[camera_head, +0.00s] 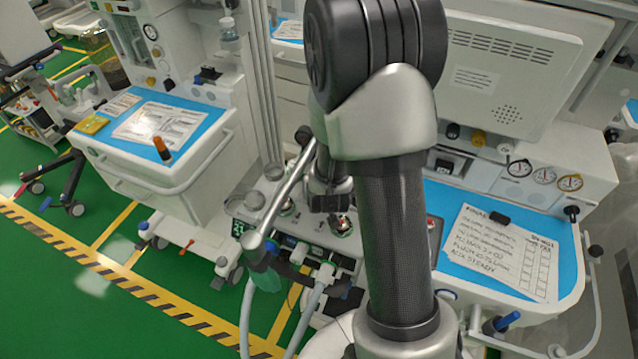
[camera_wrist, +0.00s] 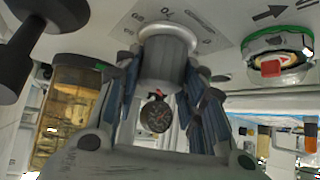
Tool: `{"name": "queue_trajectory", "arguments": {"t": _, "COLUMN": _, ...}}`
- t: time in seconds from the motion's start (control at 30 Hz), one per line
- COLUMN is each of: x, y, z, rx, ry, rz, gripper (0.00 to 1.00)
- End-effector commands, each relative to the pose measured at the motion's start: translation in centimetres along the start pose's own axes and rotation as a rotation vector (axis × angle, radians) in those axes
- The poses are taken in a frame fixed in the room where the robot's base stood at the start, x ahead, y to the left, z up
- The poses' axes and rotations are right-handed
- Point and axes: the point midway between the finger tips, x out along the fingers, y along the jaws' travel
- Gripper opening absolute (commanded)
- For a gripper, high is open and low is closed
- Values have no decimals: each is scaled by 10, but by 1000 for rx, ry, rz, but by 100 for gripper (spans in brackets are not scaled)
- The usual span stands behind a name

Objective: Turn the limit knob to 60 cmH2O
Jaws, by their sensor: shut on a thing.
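The limit knob (camera_wrist: 168,58) appears to be the grey, round-topped cylinder in the middle of the wrist view, rising from a pale panel with printed scale marks around its base. My gripper (camera_wrist: 160,72) is shut on it, with a dark ribbed finger on each side. The scale figures are too small and tilted to read, so the knob's setting cannot be told. In the head view my gripper (camera_head: 330,198) is low over the middle cart's panel, and my arm hides the knob there.
A green-rimmed round fitting with a red block (camera_wrist: 271,67) sits right of the knob. An amber canister (camera_wrist: 72,115) and a black knob (camera_wrist: 14,85) are close on the left. In the head view a silver tube (camera_head: 283,195) slants beside my gripper. A clipboard sheet (camera_head: 497,250) lies right.

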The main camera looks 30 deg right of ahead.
Motion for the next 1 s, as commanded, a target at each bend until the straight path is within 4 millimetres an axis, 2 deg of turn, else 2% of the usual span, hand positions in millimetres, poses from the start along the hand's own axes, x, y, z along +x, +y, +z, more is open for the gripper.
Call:
{"name": "queue_trajectory", "arguments": {"t": 0.4, "x": 0, "y": 0, "z": -1, "rx": 5, "ry": 3, "rz": 5, "gripper": 13}}
{"name": "queue_trajectory", "arguments": {"t": 0.43, "x": 0, "y": 0, "z": -1, "rx": 5, "ry": 3, "rz": 5, "gripper": 38}}
{"name": "queue_trajectory", "arguments": {"t": 0.73, "x": 0, "y": 0, "z": -1, "rx": 5, "ry": 2, "rz": 6, "gripper": 58}}
{"name": "queue_trajectory", "arguments": {"t": 1.0, "x": 0, "y": 0, "z": 0, "rx": 5, "ry": 1, "rz": 6, "gripper": 58}}
